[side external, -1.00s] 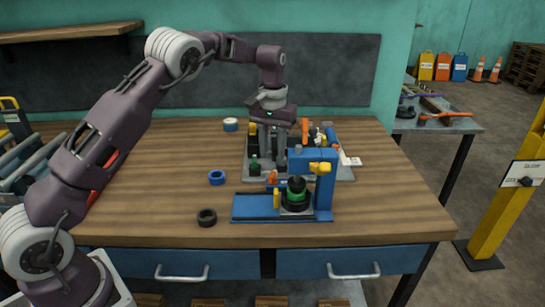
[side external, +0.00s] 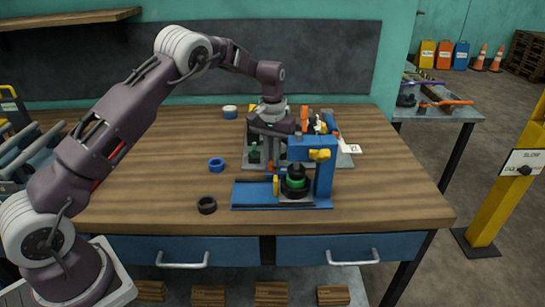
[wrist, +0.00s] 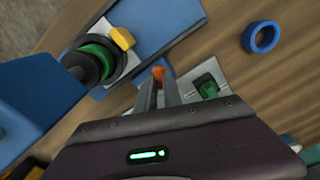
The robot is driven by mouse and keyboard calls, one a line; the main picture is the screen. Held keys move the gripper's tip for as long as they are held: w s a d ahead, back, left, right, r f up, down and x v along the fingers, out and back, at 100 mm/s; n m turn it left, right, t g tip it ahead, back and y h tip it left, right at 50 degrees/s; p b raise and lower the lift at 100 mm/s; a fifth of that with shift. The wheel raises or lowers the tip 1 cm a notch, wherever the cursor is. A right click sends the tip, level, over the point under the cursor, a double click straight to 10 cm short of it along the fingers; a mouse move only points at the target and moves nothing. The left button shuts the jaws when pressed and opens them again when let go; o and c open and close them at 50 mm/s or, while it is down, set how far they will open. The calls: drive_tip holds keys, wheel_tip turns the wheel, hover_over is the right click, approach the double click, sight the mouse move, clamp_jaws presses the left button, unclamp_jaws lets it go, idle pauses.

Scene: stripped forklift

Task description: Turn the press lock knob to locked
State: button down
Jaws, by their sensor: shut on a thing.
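The blue press (side external: 325,178) stands at the front right of the workbench. A stack of black and green round parts (side external: 295,184) sits on its base, under its head; it also shows in the wrist view (wrist: 92,62). A small orange part (wrist: 158,71), which appears to be the lock knob, is at the edge of the press base behind the stack. My gripper (wrist: 158,80) points down with its two grey fingers closed on this orange part. The fingers cover most of it, so its turned position cannot be read. In the side view my gripper (side external: 270,160) is behind the press.
A yellow piece (wrist: 122,38) stands close beside the stack. Another yellow part (side external: 320,155) is on the press head. A blue ring (side external: 216,164) and a black ring (side external: 207,205) lie left of the press. A grey fixture board with several parts is behind.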

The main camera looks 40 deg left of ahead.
drive_tip(key=m, duration=0.6)
drive_tip(key=shift+m, duration=0.3)
drive_tip(key=m, duration=0.6)
drive_tip(key=shift+r+m, duration=0.1)
drive_tip(key=shift+m, duration=0.2)
idle(0.4)
drive_tip(key=c, duration=1.5)
unclamp_jaws()
wheel_tip(320, 180, up, 7)
drive_tip(key=shift+r, duration=0.1)
